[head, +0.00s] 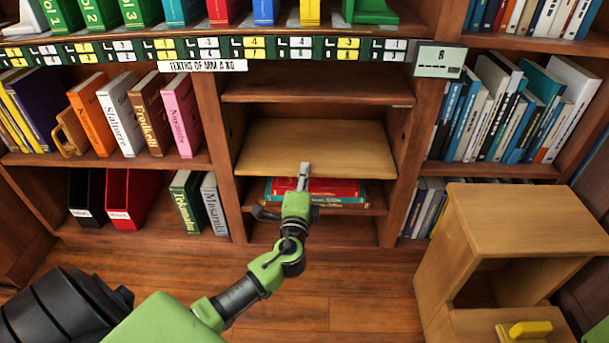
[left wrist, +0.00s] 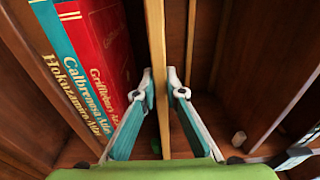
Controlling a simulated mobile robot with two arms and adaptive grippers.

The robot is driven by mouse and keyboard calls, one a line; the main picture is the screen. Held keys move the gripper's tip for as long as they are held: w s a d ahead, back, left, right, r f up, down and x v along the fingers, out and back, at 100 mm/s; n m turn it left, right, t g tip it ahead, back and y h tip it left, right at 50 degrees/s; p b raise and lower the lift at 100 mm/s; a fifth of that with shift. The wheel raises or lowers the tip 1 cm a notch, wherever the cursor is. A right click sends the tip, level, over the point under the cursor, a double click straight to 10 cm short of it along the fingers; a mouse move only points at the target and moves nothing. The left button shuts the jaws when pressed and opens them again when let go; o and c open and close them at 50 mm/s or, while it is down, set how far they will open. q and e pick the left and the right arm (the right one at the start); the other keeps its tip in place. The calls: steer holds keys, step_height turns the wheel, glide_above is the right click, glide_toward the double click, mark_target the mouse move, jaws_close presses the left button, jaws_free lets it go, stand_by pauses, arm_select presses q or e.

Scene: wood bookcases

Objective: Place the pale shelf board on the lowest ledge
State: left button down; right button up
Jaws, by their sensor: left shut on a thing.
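The pale shelf board (head: 315,140) lies roughly level in the middle bay of the bookcase, above a shelf with a red book and a teal book lying flat. My left gripper (head: 304,172) is at the board's front edge, near its middle, and shut on it. In the left wrist view the board's edge (left wrist: 157,45) stands between the two fingers of my left gripper (left wrist: 159,80). I cannot tell whether the board rests on ledges at its sides. The lowest ledge is not clearly visible. My right gripper is not in view.
The flat books (head: 335,188) sit close below the board. A dark fixed shelf (head: 315,84) is above it. Bay walls stand close on both sides. A wooden step stool (head: 520,215) stands at the right. Open floor (head: 330,285) lies in front.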

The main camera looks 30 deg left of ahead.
arm_select(q)
steer(key=shift+r, duration=0.25)
steer(key=c, duration=2)
jaws_free()
steer(key=shift+f, duration=0.35)
steer(key=v, duration=1.2)
steer(key=shift+r, duration=0.25)
